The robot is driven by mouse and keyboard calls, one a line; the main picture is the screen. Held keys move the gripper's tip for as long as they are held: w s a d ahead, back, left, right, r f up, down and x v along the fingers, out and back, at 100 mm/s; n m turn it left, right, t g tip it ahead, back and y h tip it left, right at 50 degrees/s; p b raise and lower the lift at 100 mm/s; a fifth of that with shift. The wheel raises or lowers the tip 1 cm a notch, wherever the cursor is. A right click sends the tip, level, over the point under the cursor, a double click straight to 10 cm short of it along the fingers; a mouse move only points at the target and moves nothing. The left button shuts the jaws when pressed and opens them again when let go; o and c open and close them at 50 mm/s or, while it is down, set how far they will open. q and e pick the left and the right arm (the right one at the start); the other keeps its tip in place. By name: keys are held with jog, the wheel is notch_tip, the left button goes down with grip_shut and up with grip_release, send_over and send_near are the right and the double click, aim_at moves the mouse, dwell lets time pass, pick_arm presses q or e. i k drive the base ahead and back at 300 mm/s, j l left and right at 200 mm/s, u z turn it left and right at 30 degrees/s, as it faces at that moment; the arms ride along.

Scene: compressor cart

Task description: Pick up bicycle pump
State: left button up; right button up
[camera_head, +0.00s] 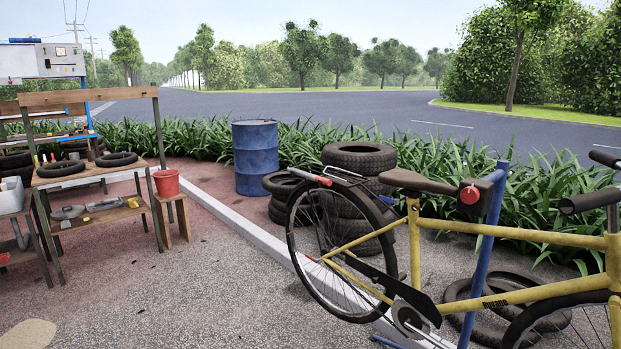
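I cannot clearly make out a bicycle pump in the head view. A yellow bicycle (415,245) stands at the right, held on a blue repair stand (484,255). A thin item with a red end (310,176) shows at the bicycle's rear, above the back wheel; I cannot tell what it is. Small tools (104,204) lie on the lower shelf of the wooden workbench at the left, too small to identify. Neither of my grippers is in view.
The wooden workbench (98,173) holds tires. A red bucket (166,183) sits on a small stool. A blue barrel (255,157) and stacked tires (359,158) stand by the plants. Loose tires lie under the bicycle. The gravel ground (205,290) in front is clear.

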aim_at(328, 182)
jog(key=i+j+z, duration=0.15)
jog(key=z, duration=0.6)
jog(key=i+j+z, duration=0.2)
jog(key=j, duration=0.15)
jog(key=i+j+z, duration=0.25)
jog(key=i+j, duration=0.15)
jog(key=j, duration=0.25)
jog(key=i+j+z, duration=0.15)
jog(key=j, duration=0.25)
jog(key=i+j, duration=0.1)
jog(key=j, duration=0.3)
jog(key=i+j+z, duration=0.1)
jog(key=j, duration=0.3)
